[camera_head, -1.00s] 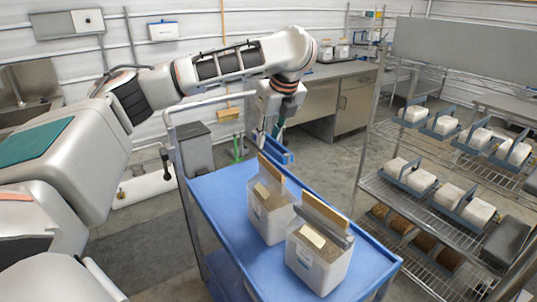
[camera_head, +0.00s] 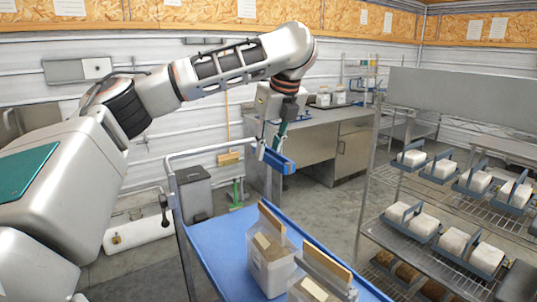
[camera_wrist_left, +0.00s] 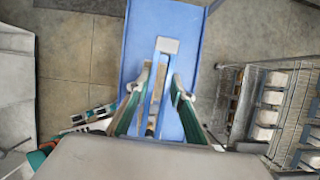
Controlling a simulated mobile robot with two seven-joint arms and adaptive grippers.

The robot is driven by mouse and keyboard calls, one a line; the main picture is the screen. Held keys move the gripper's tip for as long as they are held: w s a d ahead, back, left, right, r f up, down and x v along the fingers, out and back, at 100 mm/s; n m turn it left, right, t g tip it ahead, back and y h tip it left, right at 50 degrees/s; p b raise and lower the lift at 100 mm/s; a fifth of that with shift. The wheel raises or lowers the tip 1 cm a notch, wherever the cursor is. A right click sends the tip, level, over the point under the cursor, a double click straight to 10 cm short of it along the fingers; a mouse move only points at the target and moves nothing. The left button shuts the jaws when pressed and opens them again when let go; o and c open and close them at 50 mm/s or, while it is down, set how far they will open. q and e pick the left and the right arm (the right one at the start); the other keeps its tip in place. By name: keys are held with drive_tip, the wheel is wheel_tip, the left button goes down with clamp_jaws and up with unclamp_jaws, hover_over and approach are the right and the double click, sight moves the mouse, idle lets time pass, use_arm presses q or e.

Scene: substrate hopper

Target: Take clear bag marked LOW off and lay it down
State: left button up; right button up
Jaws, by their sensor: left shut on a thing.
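My left gripper (camera_head: 270,150) is above the far left end of the blue cart (camera_head: 213,243). It is shut on a blue piece (camera_head: 286,166), seen in the left wrist view as a blue strip (camera_wrist_left: 160,85) with a grey block at its tip between the fingers (camera_wrist_left: 162,82). On the cart stand two clear tubs or bags, one (camera_head: 262,273) nearer the gripper and one (camera_head: 302,292) at the front, each with a wooden strip on top and a tan label. I cannot read LOW on either. My right gripper is not visible.
A wire rack (camera_head: 372,195) on the right holds several white blocks in blue holders (camera_head: 480,180). A counter (camera_head: 320,120) with jars is behind. The cart's far left top is bare.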

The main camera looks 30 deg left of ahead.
use_arm(q)
drive_tip(key=shift+r, duration=2.35)
drive_tip(key=shift+s+f, duration=0.1)
